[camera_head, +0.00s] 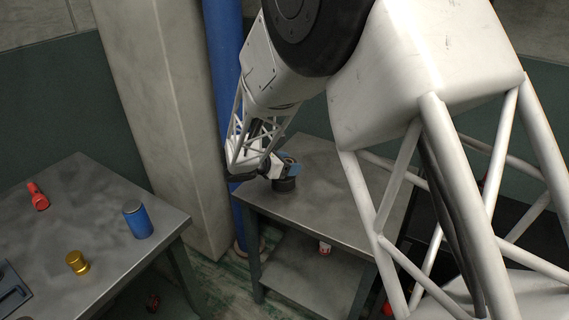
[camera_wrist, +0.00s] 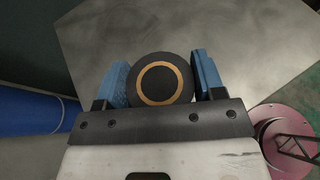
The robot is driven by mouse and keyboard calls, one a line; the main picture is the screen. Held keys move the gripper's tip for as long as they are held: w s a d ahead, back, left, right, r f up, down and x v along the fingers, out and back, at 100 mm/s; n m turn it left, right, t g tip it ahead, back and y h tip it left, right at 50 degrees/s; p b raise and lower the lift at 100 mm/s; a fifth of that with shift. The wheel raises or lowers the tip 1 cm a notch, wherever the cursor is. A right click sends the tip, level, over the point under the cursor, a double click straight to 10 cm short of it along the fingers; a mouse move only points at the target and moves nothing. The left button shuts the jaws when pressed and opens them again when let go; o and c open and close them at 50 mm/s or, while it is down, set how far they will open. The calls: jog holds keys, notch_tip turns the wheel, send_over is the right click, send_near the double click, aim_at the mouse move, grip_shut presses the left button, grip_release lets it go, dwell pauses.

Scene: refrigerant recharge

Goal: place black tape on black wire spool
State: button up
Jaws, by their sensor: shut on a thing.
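My gripper (camera_head: 280,166) is over the far left part of the small grey metal table. In the wrist view, its two blue finger pads (camera_wrist: 160,80) are shut on the black tape (camera_wrist: 160,58), a round black roll with a tan ring, its flat face toward the camera. The middle inside the ring looks black. In the head view, a short dark cylinder (camera_head: 285,185), apparently the black wire spool, stands on the table directly under the fingers. I cannot tell whether the tape touches it. The spool does not show separately in the wrist view.
A blue pipe (camera_head: 224,60) and a concrete column (camera_head: 165,110) stand close left of my gripper. A left table (camera_head: 110,210) bears a red item (camera_head: 38,197), a blue can (camera_head: 137,220), a gold cylinder (camera_head: 77,262) and a dark tray (camera_head: 12,290). The small table's front (camera_head: 330,225) is clear.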

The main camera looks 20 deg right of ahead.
jog(key=shift+w+d+f, duration=0.1)
jog(key=shift+w+f, duration=0.05)
jog(key=shift+w, duration=1.35)
jog(key=shift+w+d+f, duration=0.1)
jog(key=shift+w, duration=1.35)
jog(key=shift+f, duration=1.75)
jog(key=shift+f, duration=0.15)
jog(key=o, duration=0.9)
jog(key=shift+o, duration=0.2)
jog(key=shift+a+r, duration=0.2)
jog(key=v, duration=1.1)
jog(key=shift+a, duration=0.35)
